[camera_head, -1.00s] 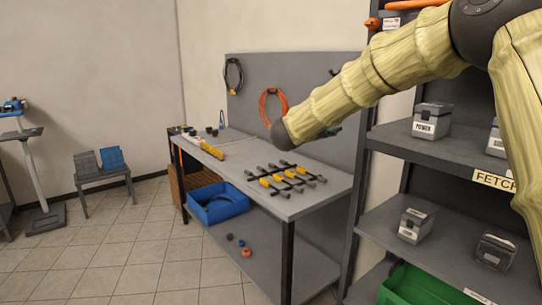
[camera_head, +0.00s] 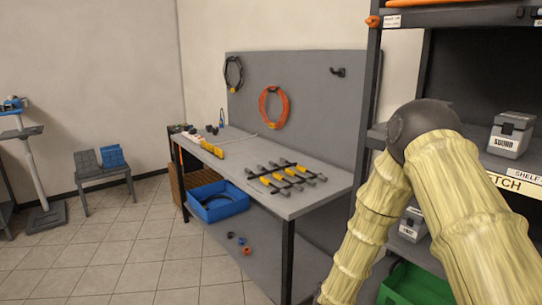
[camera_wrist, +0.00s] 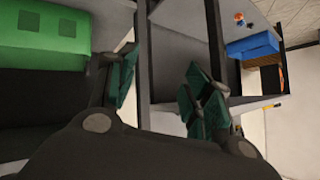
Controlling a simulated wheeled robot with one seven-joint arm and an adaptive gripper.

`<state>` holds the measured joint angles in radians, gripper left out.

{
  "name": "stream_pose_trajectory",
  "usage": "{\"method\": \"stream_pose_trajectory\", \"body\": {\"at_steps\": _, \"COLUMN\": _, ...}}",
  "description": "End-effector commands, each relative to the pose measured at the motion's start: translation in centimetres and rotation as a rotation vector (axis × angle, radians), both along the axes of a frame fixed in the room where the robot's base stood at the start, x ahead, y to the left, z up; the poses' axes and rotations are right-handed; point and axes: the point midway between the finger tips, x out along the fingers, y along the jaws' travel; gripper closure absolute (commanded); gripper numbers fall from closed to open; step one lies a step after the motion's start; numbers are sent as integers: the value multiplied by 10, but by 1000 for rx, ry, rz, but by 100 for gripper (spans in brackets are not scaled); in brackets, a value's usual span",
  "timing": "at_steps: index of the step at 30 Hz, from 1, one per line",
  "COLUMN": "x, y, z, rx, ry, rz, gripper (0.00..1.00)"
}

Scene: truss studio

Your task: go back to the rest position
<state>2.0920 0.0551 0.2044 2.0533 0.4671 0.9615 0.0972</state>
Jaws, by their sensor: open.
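My gripper (camera_wrist: 160,88) shows in the wrist view with its two dark green finger pads spread wide apart. Nothing is between them; the post and shelf edges behind show through the gap. In the head view the gripper itself is out of sight. There my pale yellow arm is bent at a dark joint in front of the shelving, its far part reaching down past the bottom edge of the picture.
The grey shelf rack (camera_head: 367,110) stands close on the right, with a labelled grey box (camera_head: 511,134) and a green crate (camera_head: 405,286), also in the wrist view (camera_wrist: 45,32). The workbench (camera_head: 300,208) holds several tools. A blue bin (camera_head: 218,207) is below.

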Motion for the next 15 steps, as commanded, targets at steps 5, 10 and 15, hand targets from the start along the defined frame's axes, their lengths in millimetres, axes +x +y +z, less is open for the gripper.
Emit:
{"method": "stream_pose_trajectory", "body": {"at_steps": 5, "x": -81, "y": -7, "z": -70, "rx": -34, "ry": 189, "rz": 111, "gripper": 50}}
{"method": "stream_pose_trajectory", "body": {"at_steps": 10, "x": -164, "y": -14, "z": -121, "rx": -50, "ry": 365, "rz": 216, "gripper": 50}}
{"method": "stream_pose_trajectory", "body": {"at_steps": 15, "x": -255, "y": -21, "z": -158, "rx": -54, "ry": 548, "rz": 320, "gripper": 50}}
